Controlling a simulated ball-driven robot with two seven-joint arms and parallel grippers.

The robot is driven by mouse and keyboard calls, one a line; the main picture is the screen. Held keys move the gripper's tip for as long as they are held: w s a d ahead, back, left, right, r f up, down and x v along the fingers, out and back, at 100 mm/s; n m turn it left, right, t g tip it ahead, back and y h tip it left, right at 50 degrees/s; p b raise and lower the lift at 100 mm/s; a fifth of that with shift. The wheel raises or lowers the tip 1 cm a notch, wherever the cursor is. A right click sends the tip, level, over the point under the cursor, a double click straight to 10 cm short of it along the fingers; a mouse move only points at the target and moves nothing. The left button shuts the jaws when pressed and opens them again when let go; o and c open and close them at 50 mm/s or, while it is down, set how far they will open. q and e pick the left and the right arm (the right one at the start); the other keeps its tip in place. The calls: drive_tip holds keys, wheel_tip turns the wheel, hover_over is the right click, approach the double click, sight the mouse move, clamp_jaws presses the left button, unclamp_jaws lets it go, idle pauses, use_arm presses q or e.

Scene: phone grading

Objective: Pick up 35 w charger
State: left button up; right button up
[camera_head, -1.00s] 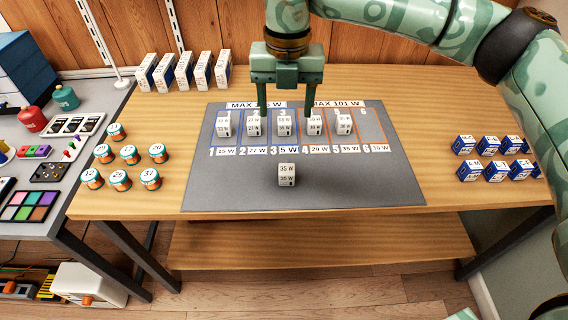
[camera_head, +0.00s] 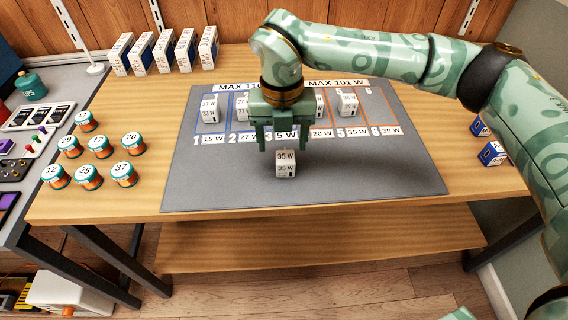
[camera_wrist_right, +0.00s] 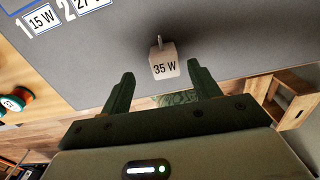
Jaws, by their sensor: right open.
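The 35 W charger (camera_head: 286,164) is a small white block labelled "35 W". It stands alone on the grey mat (camera_head: 400,180), in front of the numbered slots. In the right wrist view the 35 W charger (camera_wrist_right: 164,64) has a metal prong on it and lies ahead of the fingertips, roughly between them. My right gripper (camera_head: 281,148) is open and empty, just behind and above the charger in the head view. In the right wrist view its two fingers (camera_wrist_right: 162,78) stand apart. My left gripper is not seen.
Other white chargers stand in the slots, such as one at slot 1 (camera_head: 210,108) and one at slot 5 (camera_head: 348,105); my gripper hides some. Several round jars (camera_head: 98,147) stand at left, blue boxes (camera_head: 492,153) at right, white boxes (camera_head: 164,52) at back. The front mat is clear.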

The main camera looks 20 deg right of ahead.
sight(285, 156)
drive_tip(key=f+b, duration=0.1)
drive_tip(key=f, duration=0.2)
drive_tip(key=f+b, duration=0.1)
drive_tip(key=f, duration=0.1)
drive_tip(key=shift+s+d+b, duration=0.25)
drive_tip(key=shift+s+b, duration=0.1)
drive_tip(key=shift+f, duration=0.25)
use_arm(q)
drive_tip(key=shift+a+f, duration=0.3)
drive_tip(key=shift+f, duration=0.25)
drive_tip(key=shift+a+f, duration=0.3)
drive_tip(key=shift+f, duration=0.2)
use_arm(e)
drive_tip(key=shift+r, duration=0.15)
drive_tip(key=c, duration=1.1)
